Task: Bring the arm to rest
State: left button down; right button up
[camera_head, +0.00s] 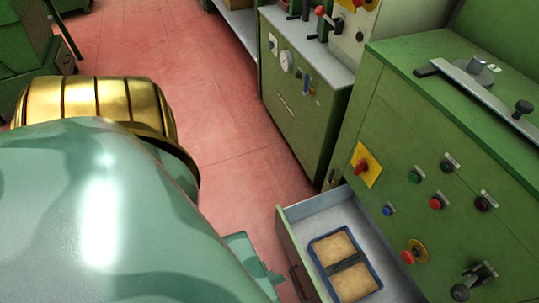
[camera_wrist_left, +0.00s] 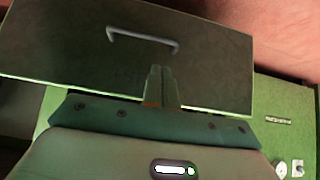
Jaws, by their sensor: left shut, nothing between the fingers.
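My left arm, teal and gold, fills the left of the head view. My left gripper (camera_head: 274,276) shows low in the middle, partly hidden behind the arm. In the left wrist view its two fingers (camera_wrist_left: 159,75) are together, shut and empty. They appear in front of a dark green drawer front (camera_wrist_left: 75,50) with a pale bar handle (camera_wrist_left: 143,40). I cannot tell how far apart they are, but the fingers do not grasp the handle. My right gripper is in neither view.
An open grey drawer (camera_head: 305,208) holds a blue-edged tray (camera_head: 313,248) with tan contents. It juts from a green machine cabinet (camera_head: 400,130) with knobs and buttons. Another green cabinet (camera_head: 305,115) stands behind. The red floor (camera_head: 215,90) is clear between.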

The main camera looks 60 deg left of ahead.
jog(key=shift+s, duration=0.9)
